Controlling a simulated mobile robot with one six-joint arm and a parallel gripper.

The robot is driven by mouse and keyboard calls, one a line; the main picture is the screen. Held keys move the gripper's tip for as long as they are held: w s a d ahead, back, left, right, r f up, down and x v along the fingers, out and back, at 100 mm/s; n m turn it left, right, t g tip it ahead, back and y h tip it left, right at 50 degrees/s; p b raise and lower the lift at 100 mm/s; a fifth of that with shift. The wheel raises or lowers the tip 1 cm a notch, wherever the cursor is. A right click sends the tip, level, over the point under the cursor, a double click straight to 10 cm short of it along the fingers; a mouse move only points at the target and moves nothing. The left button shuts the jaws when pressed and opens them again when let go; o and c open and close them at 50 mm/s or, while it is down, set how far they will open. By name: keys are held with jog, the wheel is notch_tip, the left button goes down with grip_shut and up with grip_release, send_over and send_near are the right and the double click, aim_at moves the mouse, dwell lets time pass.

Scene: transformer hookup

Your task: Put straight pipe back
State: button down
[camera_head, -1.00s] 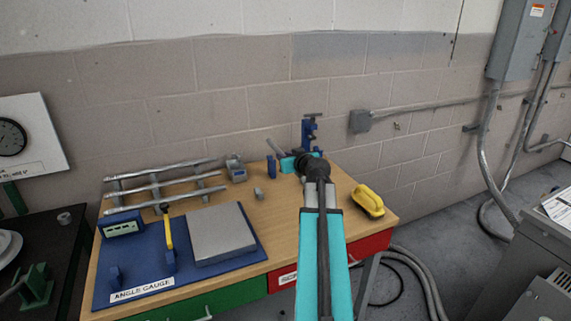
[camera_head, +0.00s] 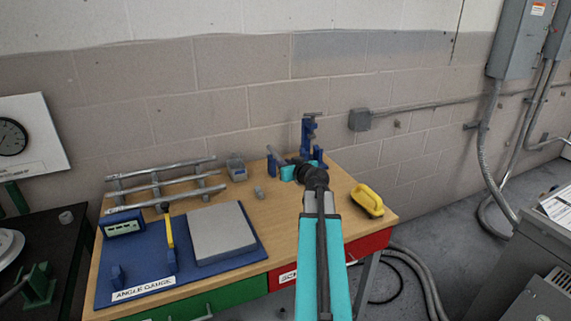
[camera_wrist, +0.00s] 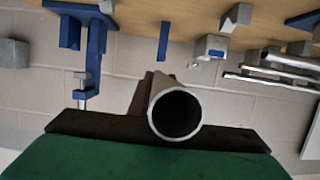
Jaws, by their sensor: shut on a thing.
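My gripper (camera_head: 290,173) is over the right back part of the wooden table. It is shut on a grey straight pipe (camera_head: 275,154), which points up and left towards the wall in the head view. In the wrist view the pipe (camera_wrist: 176,112) shows nearly end-on, with its round open mouth facing the camera. The gripped part is mostly hidden. A rack (camera_head: 117,186) with several grey pipes lies at the table's back left, well left of my gripper.
A blue vise (camera_head: 309,132) stands close behind my gripper, with blue supports nearby. A grey box (camera_head: 237,170) and small grey block (camera_head: 259,192) lie to the left. A blue angle gauge board (camera_head: 189,276) fills the front left.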

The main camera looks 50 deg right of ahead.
jog(key=shift+f+b, duration=0.6)
jog(key=shift+b, duration=0.45)
jog(key=c, duration=1.6)
grip_release()
jog(key=shift+r+p, duration=0.25)
jog(key=shift+p, duration=0.15)
jog(key=shift+r+p, duration=0.5)
jog(key=shift+p, duration=0.3)
jog(key=b+v, duration=0.2)
jog(key=v, duration=0.7)
jog(key=shift+s+a+f, duration=0.1)
jog(key=shift+s+f, duration=0.05)
jog(key=shift+f+b, duration=0.1)
jog(key=shift+b, duration=1.2)
